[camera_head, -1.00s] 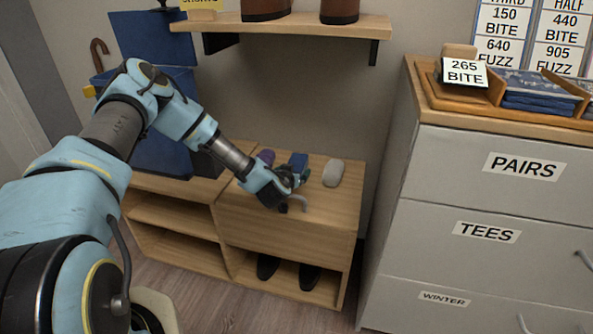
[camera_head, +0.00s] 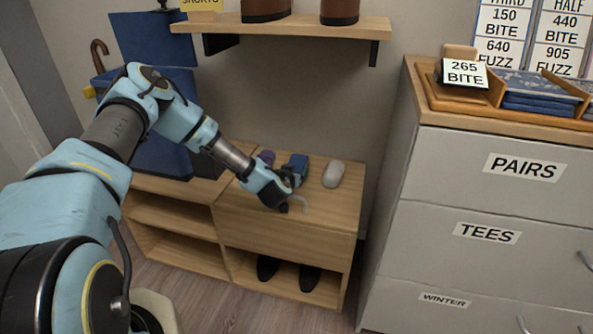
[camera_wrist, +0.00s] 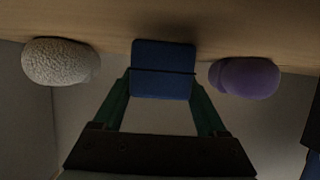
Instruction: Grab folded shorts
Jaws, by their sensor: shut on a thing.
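The folded shorts appear to be the small blue folded bundle (camera_head: 298,163) on top of the low wooden cabinet, between a purple bundle (camera_head: 266,157) and a pale grey one (camera_head: 333,174). My gripper (camera_head: 290,178) reaches it from the front left and partly hides it. In the wrist view the blue bundle (camera_wrist: 163,70) sits between the two green fingers of my gripper (camera_wrist: 163,88), which are shut on its sides. The grey bundle (camera_wrist: 60,62) and purple bundle (camera_wrist: 245,77) lie apart on either side. I cannot tell whether the blue bundle is clear of the surface.
The low wooden cabinet (camera_head: 325,210) has open shelves with dark shoes (camera_head: 309,277) below. A wall shelf (camera_head: 290,25) with brown boots hangs above. A grey drawer unit (camera_head: 480,200) stands at right, with a wooden tray (camera_head: 470,105) on top. A blue bin stands behind my arm.

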